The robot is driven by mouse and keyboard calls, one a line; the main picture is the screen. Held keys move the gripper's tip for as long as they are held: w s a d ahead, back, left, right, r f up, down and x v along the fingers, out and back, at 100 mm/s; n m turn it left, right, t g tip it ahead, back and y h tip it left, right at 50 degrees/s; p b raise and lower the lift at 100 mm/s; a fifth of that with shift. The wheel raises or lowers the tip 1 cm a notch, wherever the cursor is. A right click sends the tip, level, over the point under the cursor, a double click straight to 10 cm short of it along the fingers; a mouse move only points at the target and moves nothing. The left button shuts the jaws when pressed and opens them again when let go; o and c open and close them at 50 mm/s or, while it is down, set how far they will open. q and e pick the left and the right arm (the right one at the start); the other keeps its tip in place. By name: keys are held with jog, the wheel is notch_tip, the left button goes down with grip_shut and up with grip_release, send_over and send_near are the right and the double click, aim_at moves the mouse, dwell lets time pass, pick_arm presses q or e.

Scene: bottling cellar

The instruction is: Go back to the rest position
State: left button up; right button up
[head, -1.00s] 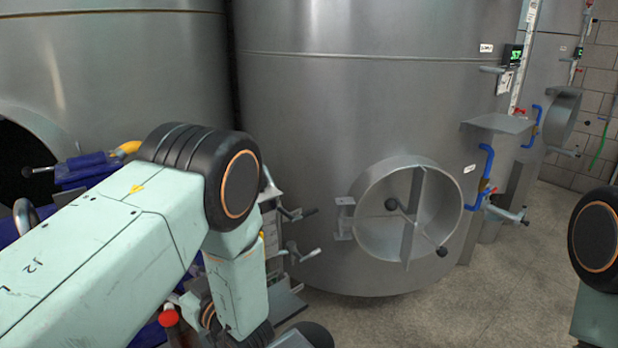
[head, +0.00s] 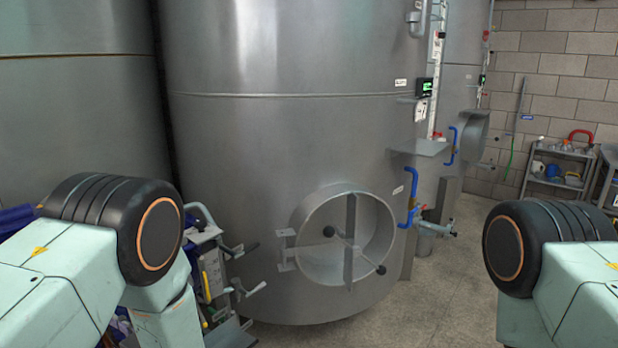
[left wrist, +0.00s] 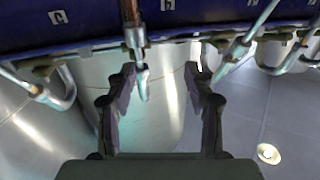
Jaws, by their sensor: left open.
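In the left wrist view my left gripper (left wrist: 161,105) is open, its two dark fingers apart with nothing held between them. A thin metal rod with a pale tip (left wrist: 141,75) shows between and beyond the fingers; I cannot tell how far off it is. In the head view my left arm comes in at the lower left, bent at a black joint, and its gripper is hidden. My right arm shows at the lower right, also bent at a black joint, and its gripper is out of view.
A large steel tank (head: 290,130) with a round manway door (head: 345,238) stands ahead. Blue-handled valves (head: 411,195) and a small shelf (head: 420,147) stick out on its right. A grey cart (head: 553,180) stands by the block wall. Floor (head: 440,290) is clear between my arms.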

pick_arm(q)
jog(key=s+d+f+m+h+b, duration=0.1)
jog(key=s+d+f+m+h, duration=0.1)
jog(key=d+f+m+h, duration=0.3)
jog(key=s+f+h+b, duration=0.1)
jog(key=s+f+h, duration=0.15)
jog(key=f, duration=0.45)
jog(key=s+d+f+m+h+b, duration=0.1)
jog(key=s+d+f+m+h, duration=0.15)
jog(key=f, duration=0.35)
jog(key=s+d+f+m+g+h+b, duration=0.2)
jog(key=s+f, duration=0.4)
jog(key=s, duration=0.6)
jog(key=s+d+f+m+g+h+b, duration=0.2)
jog(key=s+d+f+g+h+b, duration=0.2)
jog(key=s, duration=0.8)
notch_tip(320, 180, down, 2)
jog(key=shift+s+d+f+g+b, duration=0.2)
jog(key=shift+d+g+b, duration=0.55)
jog(key=shift+g+b, duration=0.3)
jog(key=shift+s+r+m, duration=0.1)
jog(key=shift+m, duration=0.15)
